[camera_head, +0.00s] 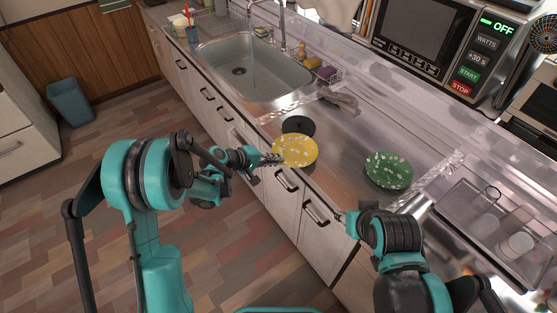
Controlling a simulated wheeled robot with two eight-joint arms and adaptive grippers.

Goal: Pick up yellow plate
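The yellow plate (298,147), with pale spots, is at the front edge of the metal counter (335,150). My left gripper (276,159) reaches in from the left, and its fingertips meet the plate's left rim in the picture. I cannot tell whether the fingers are closed on the rim, or whether the plate rests on the counter. My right gripper (341,215) is at the counter's front edge, right of and nearer than the yellow plate, apart from it. Its fingers are too small to read.
A green spotted plate (388,170) lies on the counter to the right. A dark round disc (298,126) lies just behind the yellow plate. The sink (245,68) is farther back, and a clear bin with cups (490,225) stands at right. A grey cloth (340,100) lies behind.

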